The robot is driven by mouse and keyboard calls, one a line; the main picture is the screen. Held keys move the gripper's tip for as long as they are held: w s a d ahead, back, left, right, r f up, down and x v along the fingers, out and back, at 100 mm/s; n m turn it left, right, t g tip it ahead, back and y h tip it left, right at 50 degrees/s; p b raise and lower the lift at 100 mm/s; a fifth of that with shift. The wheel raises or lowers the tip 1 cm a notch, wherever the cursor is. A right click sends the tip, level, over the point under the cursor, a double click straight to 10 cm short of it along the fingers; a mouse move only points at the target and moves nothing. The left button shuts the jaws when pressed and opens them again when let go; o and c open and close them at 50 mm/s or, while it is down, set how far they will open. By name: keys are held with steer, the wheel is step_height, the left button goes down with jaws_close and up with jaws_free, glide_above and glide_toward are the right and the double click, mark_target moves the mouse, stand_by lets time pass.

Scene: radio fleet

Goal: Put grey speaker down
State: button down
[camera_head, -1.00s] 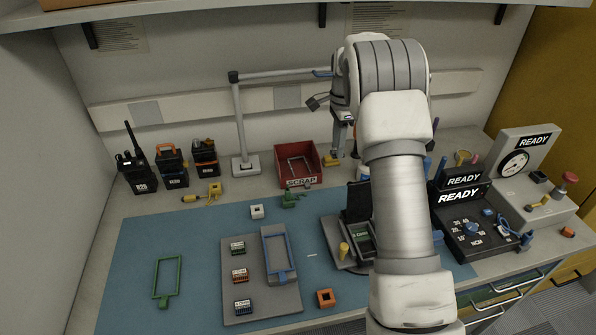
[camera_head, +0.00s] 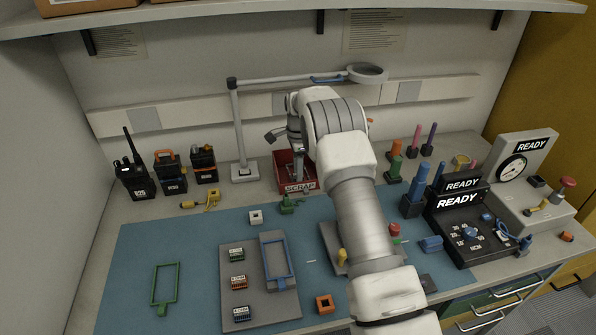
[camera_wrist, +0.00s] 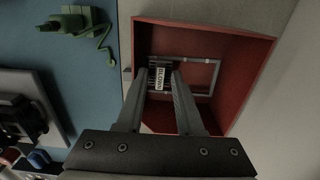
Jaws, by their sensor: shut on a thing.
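My gripper (camera_wrist: 163,82) is shut on the grey speaker (camera_wrist: 159,74), a small dark ribbed block with a white label, in the wrist view. The red scrap bin (camera_wrist: 262,73) lies below the fingers, and the speaker appears within its opening. A light grey frame (camera_wrist: 213,77) shows inside the bin, beyond the speaker. In the head view my gripper (camera_head: 297,166) points down over the red bin (camera_head: 281,162), which is marked SCRAP. The speaker cannot be made out there. I cannot tell whether it touches the bin's floor or the frame.
A green clip-like part (camera_head: 291,204) lies just in front of the bin. A lamp post (camera_head: 239,130) stands behind it to the left, beside several radios (camera_head: 172,172). The blue mat (camera_head: 190,245) has bare room at left. A console (camera_head: 465,228) is at right.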

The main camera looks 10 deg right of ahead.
steer(key=shift+f, duration=0.1)
steer(key=shift+f, duration=0.15)
steer(key=c, duration=0.8)
jaws_free()
step_height(320, 180, up, 12)
steer(key=r, duration=0.1)
steer(key=s+r+n, duration=0.5)
steer(key=s+r, duration=0.4)
steer(key=s, duration=0.4)
steer(key=s+r+n+t, duration=0.2)
steer(key=s+n, duration=0.2)
steer(key=s, duration=0.6)
steer(key=s+r+n+t, duration=0.1)
steer(key=s+n, duration=0.3)
steer(key=s, duration=0.6)
steer(key=s+r+n+t, duration=0.2)
steer(key=s+r+n, duration=0.1)
steer(key=s, duration=0.6)
steer(key=shift+s+r+n+t+p, duration=0.15)
steer(key=shift+s+n+t+p, duration=0.2)
steer(key=shift+n, duration=0.45)
